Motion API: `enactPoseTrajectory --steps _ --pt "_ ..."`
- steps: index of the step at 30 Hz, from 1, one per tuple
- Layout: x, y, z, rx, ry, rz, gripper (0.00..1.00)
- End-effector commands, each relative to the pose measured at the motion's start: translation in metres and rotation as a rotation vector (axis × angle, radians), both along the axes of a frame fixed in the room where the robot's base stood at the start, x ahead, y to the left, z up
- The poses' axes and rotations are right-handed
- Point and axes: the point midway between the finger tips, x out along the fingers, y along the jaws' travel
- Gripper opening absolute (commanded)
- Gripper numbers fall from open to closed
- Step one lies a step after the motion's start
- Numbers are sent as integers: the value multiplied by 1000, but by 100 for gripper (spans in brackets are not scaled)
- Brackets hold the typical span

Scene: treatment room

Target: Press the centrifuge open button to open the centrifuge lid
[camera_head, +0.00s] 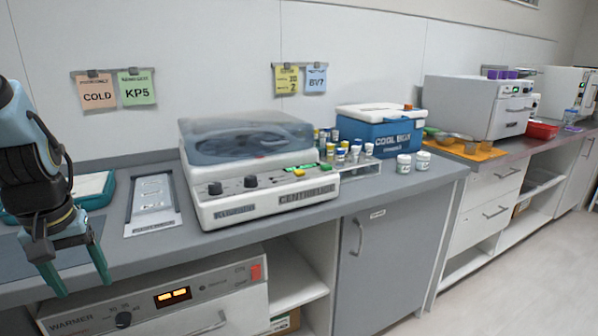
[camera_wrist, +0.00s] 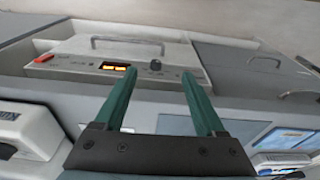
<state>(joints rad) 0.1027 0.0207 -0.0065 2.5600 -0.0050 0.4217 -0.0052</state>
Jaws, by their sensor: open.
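The white centrifuge (camera_head: 262,205) stands on the grey counter, its smoky see-through lid (camera_head: 245,138) down over the top. My gripper (camera_head: 78,280) is at the far left in the head view, apart from the centrifuge and in front of the counter edge. In the wrist view its two green fingers (camera_wrist: 160,92) are spread with nothing between them. Part of the white centrifuge body (camera_wrist: 22,127) shows at the left there.
The warmer (camera_head: 160,306) sits below the counter; its panel (camera_wrist: 130,65) also shows in the wrist view. A flat grey panel (camera_head: 152,203) lies left of the centrifuge. Capped vials (camera_head: 345,154) and a blue cool box (camera_head: 380,135) stand close on its right.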

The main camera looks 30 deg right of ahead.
Motion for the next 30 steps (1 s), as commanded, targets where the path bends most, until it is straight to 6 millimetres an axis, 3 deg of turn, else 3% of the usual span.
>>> enactPoseTrajectory --steps 4,23,30 --pt "0 0 0 0 0 0 71" --pt "0 0 0 0 0 0 0" --pt "0 0 0 0 0 0 0"
